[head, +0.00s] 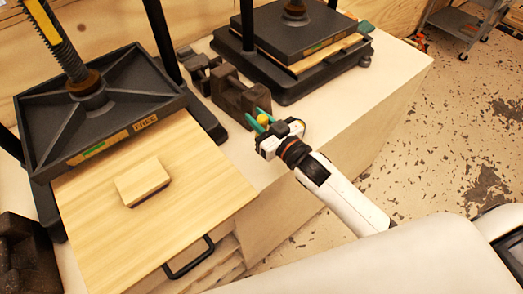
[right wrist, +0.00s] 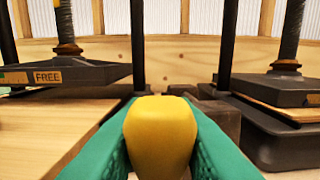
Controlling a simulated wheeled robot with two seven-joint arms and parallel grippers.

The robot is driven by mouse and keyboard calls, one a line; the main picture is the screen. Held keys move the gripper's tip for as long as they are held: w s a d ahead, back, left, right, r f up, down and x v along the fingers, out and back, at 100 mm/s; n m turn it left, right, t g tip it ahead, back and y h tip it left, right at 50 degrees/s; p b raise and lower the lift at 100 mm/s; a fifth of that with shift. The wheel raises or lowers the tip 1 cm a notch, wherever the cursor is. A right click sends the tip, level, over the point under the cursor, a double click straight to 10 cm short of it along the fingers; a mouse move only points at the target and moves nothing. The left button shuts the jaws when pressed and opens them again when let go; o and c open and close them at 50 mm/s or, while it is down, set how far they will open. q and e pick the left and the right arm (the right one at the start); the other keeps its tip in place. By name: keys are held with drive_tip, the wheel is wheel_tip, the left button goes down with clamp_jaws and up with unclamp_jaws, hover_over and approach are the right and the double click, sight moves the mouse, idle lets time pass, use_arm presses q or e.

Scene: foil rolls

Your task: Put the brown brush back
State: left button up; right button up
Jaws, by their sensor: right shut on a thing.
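My right gripper (head: 259,120) reaches in over the bench, just in front of a dark brown stand. Its green fingers are shut on a yellow rounded piece (head: 263,119). In the right wrist view the yellow piece (right wrist: 160,135) fills the gap between the fingers; I cannot tell what it belongs to. A light wooden block with a dark underside (head: 143,181), like a brush lying bristles down, rests on the wooden board (head: 90,215) of the left press. No gripper is near this block. My left gripper is not in view.
The dark brown stand (head: 238,100) is between the left press (head: 100,105) and the right press (head: 290,50). A black handle (head: 190,258) sticks out at the board's front. Another dark brown stand (head: 25,255) is at lower left. The bench (head: 345,100) is clear at right.

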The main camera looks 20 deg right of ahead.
wheel_tip(320, 180, down, 8)
drive_tip(key=shift+f, duration=0.4)
drive_tip(key=shift+f, duration=0.2)
drive_tip(key=o, duration=1)
